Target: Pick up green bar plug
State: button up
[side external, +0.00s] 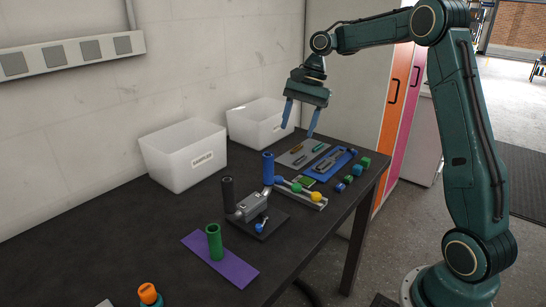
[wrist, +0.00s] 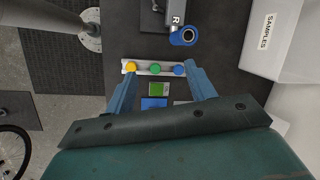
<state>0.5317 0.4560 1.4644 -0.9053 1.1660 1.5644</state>
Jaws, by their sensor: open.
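A white rack (side external: 307,203) holds three round-headed plugs in a row: a blue plug (side external: 280,180), a green bar plug (side external: 297,187) and a yellow plug (side external: 316,197). The wrist view shows the rack (wrist: 143,71) with the green plug (wrist: 155,69) in the middle, between yellow (wrist: 131,67) and blue (wrist: 179,70). My gripper (side external: 298,130) is open and empty, well above the table. In the wrist view its fingers (wrist: 161,72) appear on either side of the rack.
A handlebar fixture (side external: 252,206) with upright black and blue grips (side external: 268,168) stands beside the rack. A green tube (side external: 214,242) stands on a purple mat (side external: 238,270). White bins (side external: 184,165) line the wall. Trays (side external: 330,165) and small blocks (side external: 348,179) lie at the far end.

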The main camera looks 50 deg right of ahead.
jog(key=w+d+f+m+g, duration=0.1)
jog(key=d+f+m, duration=0.2)
jog(key=d+f, duration=0.5)
jog(key=shift+w+d+m+y, duration=0.2)
jog(key=shift+d+m+y, duration=0.05)
jog(key=shift+m+y, duration=0.15)
send_over(297, 186)
jog(key=d, duration=0.3)
jog(key=shift+w+a+f, duration=0.1)
jog(key=shift+w+f, duration=0.05)
jog(key=shift+f, duration=3.8)
jog(key=shift+x, duration=2.6)
jog(key=shift+a, duration=0.1)
